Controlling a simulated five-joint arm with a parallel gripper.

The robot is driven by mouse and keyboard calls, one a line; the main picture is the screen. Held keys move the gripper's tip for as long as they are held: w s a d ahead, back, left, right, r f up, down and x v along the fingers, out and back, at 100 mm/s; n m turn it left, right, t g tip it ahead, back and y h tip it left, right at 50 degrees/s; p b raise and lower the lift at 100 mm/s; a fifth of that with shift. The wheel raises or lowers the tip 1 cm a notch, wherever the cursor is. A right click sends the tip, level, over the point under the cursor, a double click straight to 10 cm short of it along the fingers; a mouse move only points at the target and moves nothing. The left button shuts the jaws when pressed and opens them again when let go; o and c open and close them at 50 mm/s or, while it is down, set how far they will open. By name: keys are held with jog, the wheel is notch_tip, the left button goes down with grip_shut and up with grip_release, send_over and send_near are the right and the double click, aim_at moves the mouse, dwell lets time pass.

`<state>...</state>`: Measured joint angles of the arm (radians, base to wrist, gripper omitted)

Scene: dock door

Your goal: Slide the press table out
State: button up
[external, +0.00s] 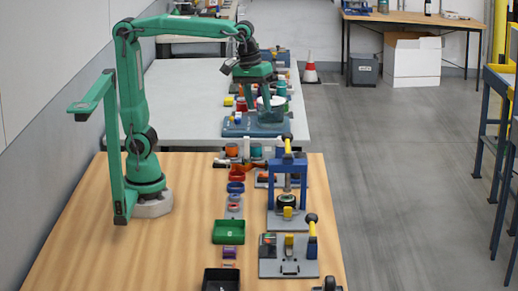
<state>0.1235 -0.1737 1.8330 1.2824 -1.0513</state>
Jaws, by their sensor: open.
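A blue press frame (273,186) with a yellow-and-black lever on top stands on the wooden table, right of its middle. A grey plate (282,222) lies at its foot, with a black round part and a yellow block on it; I cannot tell which part is the press table or how far out it is. My green gripper (266,101) is beyond the press, pointing down over a blue-based station (240,128) on the grey table.
A grey fixture with a yellow-and-black handle (311,240) stands in front of the press. A green tray (228,232), a black tray (221,279) and small coloured rings line the left of the press. The wooden table's left part (150,250) is clear.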

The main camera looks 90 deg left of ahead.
jog(key=w+d+f+n+g, duration=0.2)
jog(key=w+d+n, duration=0.25)
jog(key=w, duration=0.25)
jog(key=n, duration=0.3)
send_over(288, 208)
jog(key=f, duration=2.1)
jog(key=shift+a+f, duration=0.1)
jog(key=shift+a, duration=0.1)
jog(key=shift+f, duration=3.85)
grip_shut()
